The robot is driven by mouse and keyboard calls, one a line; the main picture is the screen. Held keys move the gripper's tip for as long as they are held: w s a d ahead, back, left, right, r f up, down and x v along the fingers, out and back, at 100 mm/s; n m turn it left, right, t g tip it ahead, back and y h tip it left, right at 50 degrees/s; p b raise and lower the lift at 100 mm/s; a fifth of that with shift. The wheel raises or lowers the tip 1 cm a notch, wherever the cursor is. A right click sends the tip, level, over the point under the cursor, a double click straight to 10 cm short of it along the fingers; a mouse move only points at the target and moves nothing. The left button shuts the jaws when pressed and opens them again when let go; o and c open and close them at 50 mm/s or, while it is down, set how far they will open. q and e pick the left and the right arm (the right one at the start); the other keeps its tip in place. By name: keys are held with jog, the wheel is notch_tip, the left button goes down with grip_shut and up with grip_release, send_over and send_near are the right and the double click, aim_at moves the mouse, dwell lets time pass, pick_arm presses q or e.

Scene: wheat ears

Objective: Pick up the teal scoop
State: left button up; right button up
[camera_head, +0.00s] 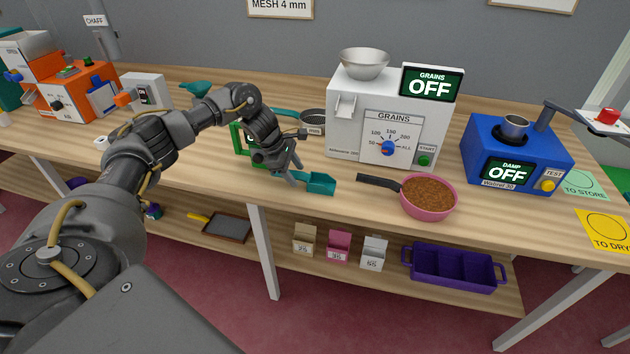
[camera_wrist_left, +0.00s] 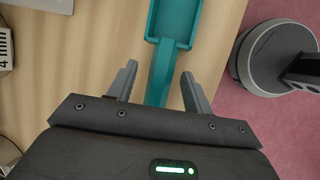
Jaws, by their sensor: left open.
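The teal scoop (camera_head: 320,183) lies on the wooden table near its front edge, in front of the white grain counter. My left gripper (camera_head: 292,178) is over the scoop's handle end. In the left wrist view the scoop (camera_wrist_left: 174,20) has its tray at the top, and its handle runs down between the two open fingers of my left gripper (camera_wrist_left: 158,88). The fingers stand apart on either side of the handle, with a gap on both sides. The lower end of the handle is hidden by the gripper body. My right gripper is not in view.
The white GRAINS machine (camera_head: 390,110) stands behind, with a pink bowl of grain (camera_head: 428,198) and its dark handle to the right. A green frame (camera_head: 238,138) and a sieve (camera_head: 312,120) are close behind my gripper. The table's front edge is near.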

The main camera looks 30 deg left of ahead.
aim_at(291, 172)
pick_arm(q)
jog(key=shift+f, duration=0.15)
grip_shut()
dwell(0.4)
jog(key=shift+r+b, duration=0.55)
jog(key=v, duration=0.1)
jog(key=b+v, duration=0.1)
jog(key=v, duration=0.1)
jog(key=shift+w+r, duration=0.2)
jog(key=shift+r, duration=0.05)
jog(key=s+a+r+p, duration=0.1)
jog(key=s+a+r, duration=0.7)
jog(key=a, duration=0.2)
jog(key=shift+r, duration=0.35)
